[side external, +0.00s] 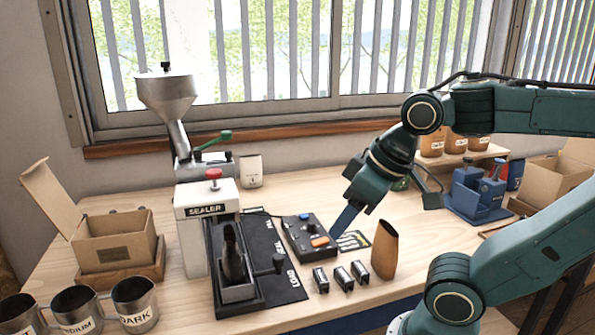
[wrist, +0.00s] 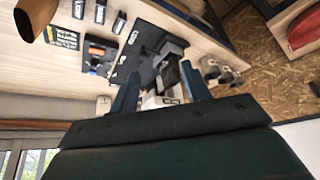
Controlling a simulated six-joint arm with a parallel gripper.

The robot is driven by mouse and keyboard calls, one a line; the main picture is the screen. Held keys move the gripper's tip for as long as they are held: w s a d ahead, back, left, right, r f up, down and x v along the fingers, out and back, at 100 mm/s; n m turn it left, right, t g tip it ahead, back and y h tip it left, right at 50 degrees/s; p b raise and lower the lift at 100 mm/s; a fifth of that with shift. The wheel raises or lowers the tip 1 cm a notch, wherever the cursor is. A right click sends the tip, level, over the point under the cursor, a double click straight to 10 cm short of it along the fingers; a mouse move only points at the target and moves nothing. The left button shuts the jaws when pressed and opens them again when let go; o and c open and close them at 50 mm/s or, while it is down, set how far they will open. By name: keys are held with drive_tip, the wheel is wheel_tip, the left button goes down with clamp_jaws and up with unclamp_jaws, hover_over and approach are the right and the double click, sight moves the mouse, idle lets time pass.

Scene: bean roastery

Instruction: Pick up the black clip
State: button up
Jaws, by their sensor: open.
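Three small dark blocks with pale metal parts stand in a row on the table; they look like clips: a left one (side external: 320,280), a middle one (side external: 343,278) and a right one (side external: 360,271). I cannot tell which is the black clip. They also show at the top of the wrist view as a row of dark pieces (wrist: 100,11). My gripper (side external: 340,230) is behind and above the row, tilted down near a control box. In the wrist view my gripper (wrist: 160,88) has its two blue fingers spread with nothing held between them.
A brown pouch (side external: 384,251) stands right of the row. The control box (side external: 309,236) and a marked card (side external: 353,240) lie behind it. The sealer (side external: 207,205) with its black tray (side external: 286,288) stands left. Metal cups (side external: 134,305) and an open carton (side external: 115,238) are farther left.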

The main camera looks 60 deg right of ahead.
drive_tip(key=w, duration=0.1)
drive_tip(key=m+g+y, duration=0.3)
drive_tip(key=m+g, duration=0.5)
drive_tip(key=m, duration=0.2)
hover_over(321, 275)
drive_tip(key=w+d, duration=0.2)
drive_tip(key=shift+s+f, duration=0.15)
drive_tip(key=shift+f, duration=9.4)
drive_tip(key=shift+x, duration=2.6)
drive_tip(key=shift+a, duration=0.1)
